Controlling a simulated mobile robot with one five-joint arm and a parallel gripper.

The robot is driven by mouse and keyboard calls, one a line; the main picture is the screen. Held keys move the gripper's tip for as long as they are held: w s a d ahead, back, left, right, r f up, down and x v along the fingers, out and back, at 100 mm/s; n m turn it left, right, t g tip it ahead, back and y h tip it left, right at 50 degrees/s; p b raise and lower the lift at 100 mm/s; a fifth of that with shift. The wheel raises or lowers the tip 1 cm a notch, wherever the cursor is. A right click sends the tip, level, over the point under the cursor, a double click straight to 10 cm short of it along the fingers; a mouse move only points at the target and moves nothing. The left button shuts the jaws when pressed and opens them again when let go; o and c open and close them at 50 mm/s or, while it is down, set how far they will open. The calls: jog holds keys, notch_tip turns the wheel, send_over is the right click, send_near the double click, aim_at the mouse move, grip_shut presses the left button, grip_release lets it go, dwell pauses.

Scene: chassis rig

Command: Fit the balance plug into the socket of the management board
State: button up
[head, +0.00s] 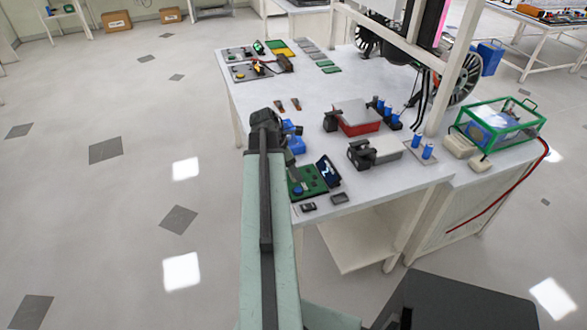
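A green circuit board (316,185) lies near the table's front left edge, with a blue round part on it and a dark tilted screen (328,172) at its right; it looks like the management board. Its socket is too small to make out. My arm reaches up from the bottom and bends at a dark joint (265,125). My gripper (292,172) points down at the board's left edge, largely hidden behind my arm. I cannot see whether its fingers are open or hold anything. I cannot pick out the balance plug.
Blue parts (297,143) sit just beyond my gripper. A green-framed case (503,122) is at the far right. Two small dark pieces (340,198) lie by the front edge.

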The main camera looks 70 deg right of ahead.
jog(key=p+v, duration=0.7)
jog(key=v, duration=0.1)
jog(key=shift+w+f, duration=0.1)
dwell(0.5)
